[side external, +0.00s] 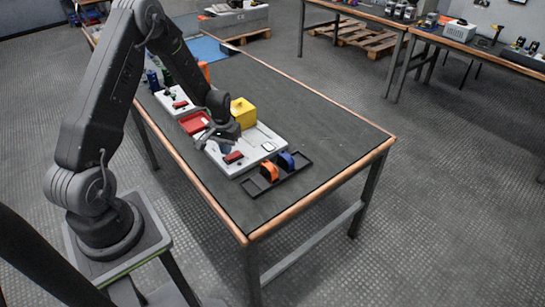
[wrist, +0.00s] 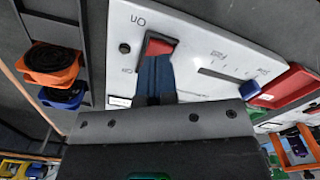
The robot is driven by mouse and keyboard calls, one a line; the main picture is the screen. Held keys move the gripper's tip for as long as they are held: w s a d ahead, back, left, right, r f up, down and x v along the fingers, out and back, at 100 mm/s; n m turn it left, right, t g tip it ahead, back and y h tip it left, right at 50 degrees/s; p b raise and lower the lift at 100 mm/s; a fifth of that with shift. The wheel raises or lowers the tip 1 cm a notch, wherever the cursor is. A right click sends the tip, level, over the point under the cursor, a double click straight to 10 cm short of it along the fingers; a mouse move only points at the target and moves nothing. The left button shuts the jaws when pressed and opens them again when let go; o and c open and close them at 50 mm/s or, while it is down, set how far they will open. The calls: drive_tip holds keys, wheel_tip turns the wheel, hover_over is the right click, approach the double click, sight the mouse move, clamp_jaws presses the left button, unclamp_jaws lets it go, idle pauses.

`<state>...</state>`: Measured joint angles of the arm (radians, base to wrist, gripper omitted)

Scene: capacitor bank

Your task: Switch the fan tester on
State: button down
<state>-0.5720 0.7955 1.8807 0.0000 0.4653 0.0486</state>
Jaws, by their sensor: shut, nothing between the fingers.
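The white panel of the fan tester (side external: 262,138) lies on the dark bench mat, and it fills much of the wrist view (wrist: 200,22). Its red rocker switch (side external: 233,157) sits near the panel's front corner; in the wrist view the red switch (wrist: 159,46) lies beside the printed word "On". A slot with scale marks and a blue knob (wrist: 249,89) are on the same panel. My gripper (side external: 222,147) is shut and empty, low over the panel close to the switch. In the wrist view its dark blue fingers (wrist: 155,64) partly cover the switch; contact cannot be told.
A yellow box (side external: 243,112) stands at the panel's far side. A black tray (side external: 250,187) holds orange and blue pieces. A red tray (side external: 195,122) and another white panel (side external: 163,98) lie further left. The bench's right end is clear.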

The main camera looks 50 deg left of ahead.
sight(227, 158)
drive_tip(key=shift+f, duration=1.25)
idle(1.0)
drive_tip(key=shift+r, duration=0.1)
drive_tip(key=shift+r, duration=3.45)
